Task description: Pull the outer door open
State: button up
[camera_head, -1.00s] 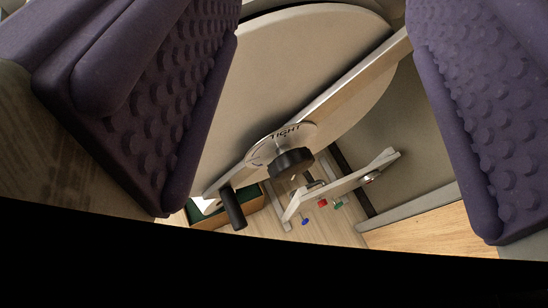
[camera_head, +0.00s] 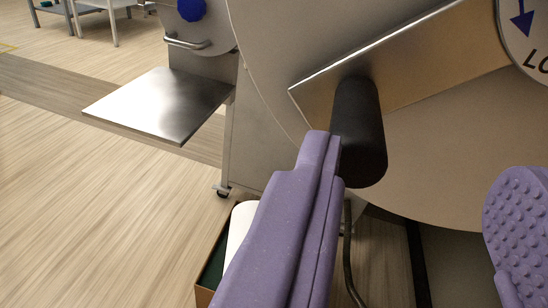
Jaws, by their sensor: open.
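The large round beige door (camera_head: 440,160) fills the upper right of the view and looks shut, though its full edge is out of view. A flat metal bar (camera_head: 430,58) crosses its face. A black cylindrical handle (camera_head: 358,130) sticks out from the bar's left end. My gripper (camera_head: 418,170) has two purple fingers, spread apart. The left finger overlaps the handle's lower left side; I cannot tell whether they touch. The right finger, with its bumpy pad, is well to the right, with the handle between them in the picture. Nothing is held.
A round dial plate (camera_head: 525,35) with a blue arrow and partly cut-off lettering is at the top right. A steel shelf (camera_head: 160,103) juts out at the left. A box (camera_head: 207,270) stands on the floor below, partly hidden. Open wood-pattern floor lies to the left.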

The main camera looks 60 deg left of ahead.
aim_at(356, 124)
jog(key=shift+s+a+f, duration=0.2)
jog(key=shift+a+f, duration=0.15)
jog(key=shift+f, duration=0.15)
jog(key=shift+s+f+g+y, duration=0.2)
jog(key=shift+s+g+y, duration=0.1)
jog(key=shift+y, duration=0.1)
jog(key=shift+a+f, duration=0.1)
jog(key=shift+a, duration=0.1)
jog(key=b+x, duration=0.1)
jog(key=x, duration=0.6)
jog(key=shift+w+a+b, duration=0.15)
jog(key=shift+w+b, duration=0.05)
jog(key=shift+b, duration=0.2)
grip_shut()
